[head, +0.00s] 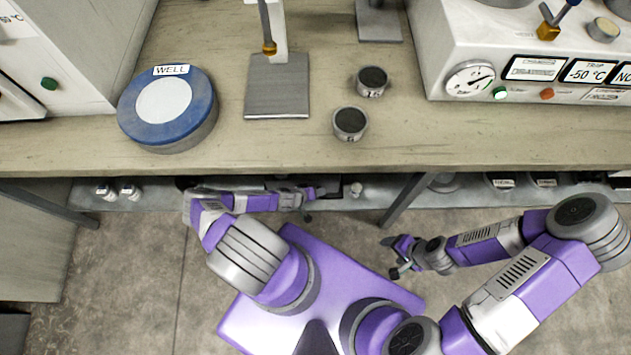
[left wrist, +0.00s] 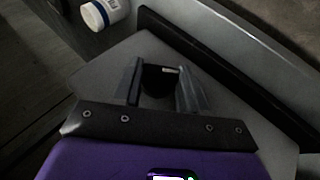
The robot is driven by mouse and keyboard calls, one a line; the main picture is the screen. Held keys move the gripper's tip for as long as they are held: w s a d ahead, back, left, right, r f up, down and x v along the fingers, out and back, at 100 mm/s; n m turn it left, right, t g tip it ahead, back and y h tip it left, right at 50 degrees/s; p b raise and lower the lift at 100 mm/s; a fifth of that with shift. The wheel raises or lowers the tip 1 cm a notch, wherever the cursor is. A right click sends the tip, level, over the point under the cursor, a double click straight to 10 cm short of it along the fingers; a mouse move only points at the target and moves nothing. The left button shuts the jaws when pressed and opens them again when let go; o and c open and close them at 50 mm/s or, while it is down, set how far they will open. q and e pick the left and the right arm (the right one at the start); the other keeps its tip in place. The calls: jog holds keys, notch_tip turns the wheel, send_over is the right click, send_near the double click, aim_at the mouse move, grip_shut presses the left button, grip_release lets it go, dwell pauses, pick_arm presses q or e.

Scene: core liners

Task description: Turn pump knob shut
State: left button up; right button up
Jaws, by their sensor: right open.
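A white machine (head: 520,55) stands at the right of the bench with a round gauge (head: 469,80), small lamps and displays reading "TRAP -50 °C". On it are a brass valve with a blue handle (head: 549,27) and a round beige-topped knob (head: 604,29). I cannot tell which part is the pump knob. My left gripper (head: 314,193) is below the bench's front edge, far from the machine; in the left wrist view (left wrist: 160,88) its fingers are apart with nothing clear between them. My right gripper (head: 392,258) is open and empty over the floor, below the bench front.
The wooden bench (head: 300,150) holds a blue "WELL" disc (head: 190,112), a grey stand plate (head: 277,88) and two small dark-topped round containers (head: 350,122). A lower shelf (head: 150,205) holds small jars. A white container (left wrist: 103,13) shows in the left wrist view.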

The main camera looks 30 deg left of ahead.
pick_arm(q)
jog(key=c, duration=0.5)
jog(key=shift+o, duration=0.2)
jog(key=shift+s+a+f+n+t+h, duration=0.15)
jog(key=shift+n+t+h, duration=0.15)
jog(key=shift+t+h, duration=0.5)
jog(key=shift+a+f+n+t+h, duration=0.1)
jog(key=shift+f+n+t+h, duration=0.1)
jog(key=shift+t+h, duration=0.45)
jog(key=shift+f+n+t+h, duration=0.1)
jog(key=shift+n+t+h, duration=0.1)
jog(key=shift+t+h, duration=0.45)
jog(key=shift+h, duration=0.4)
jog(key=o, duration=1.1)
jog(key=shift+c, duration=0.2)
jog(key=shift+r, duration=0.1)
